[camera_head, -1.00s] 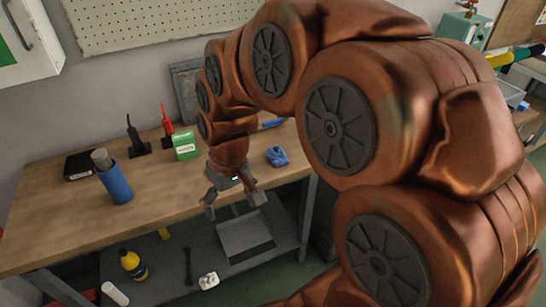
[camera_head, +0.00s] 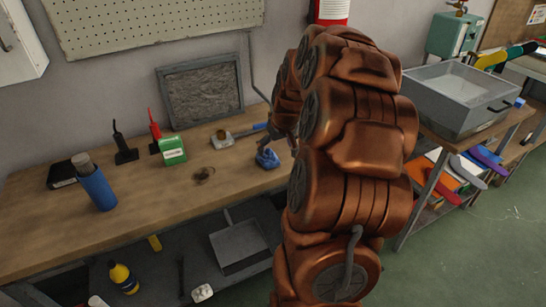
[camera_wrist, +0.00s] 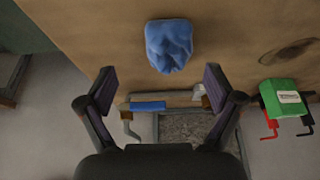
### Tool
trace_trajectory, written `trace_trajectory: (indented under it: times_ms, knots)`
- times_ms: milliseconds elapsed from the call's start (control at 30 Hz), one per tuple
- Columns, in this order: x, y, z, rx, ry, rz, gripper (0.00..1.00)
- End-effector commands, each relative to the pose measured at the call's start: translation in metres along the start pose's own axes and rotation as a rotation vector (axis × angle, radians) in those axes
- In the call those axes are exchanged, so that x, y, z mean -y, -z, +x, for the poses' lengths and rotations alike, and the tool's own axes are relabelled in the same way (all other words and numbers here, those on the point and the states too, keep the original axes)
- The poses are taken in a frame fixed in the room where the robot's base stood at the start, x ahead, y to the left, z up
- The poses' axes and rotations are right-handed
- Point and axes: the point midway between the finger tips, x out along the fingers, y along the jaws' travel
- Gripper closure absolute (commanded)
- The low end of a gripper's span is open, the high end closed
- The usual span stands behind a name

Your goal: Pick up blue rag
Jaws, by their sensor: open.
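The blue rag (camera_head: 267,158) is a small crumpled bundle on the wooden workbench, near its right end. In the wrist view the rag (camera_wrist: 169,45) lies beyond my fingertips, centred between them and apart from both. My gripper (camera_wrist: 158,80) is open and empty, with its two dark fingers spread wide.
A blue-handled tool (camera_wrist: 148,106) lies near the rag. A framed panel (camera_head: 202,91) leans on the wall. The bench's front middle is clear.

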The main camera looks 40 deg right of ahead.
Motion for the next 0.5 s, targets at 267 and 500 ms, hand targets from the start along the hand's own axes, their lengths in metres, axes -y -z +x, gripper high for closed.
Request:
trace_trajectory:
  times_ms: [267, 500]
  knots:
    - [0.007, 0.002, 0.016, 0.003, -0.008, -0.006, 0.08]
    - [-0.001, 0.003, 0.039, 0.004, 0.004, 0.0, 0.08]
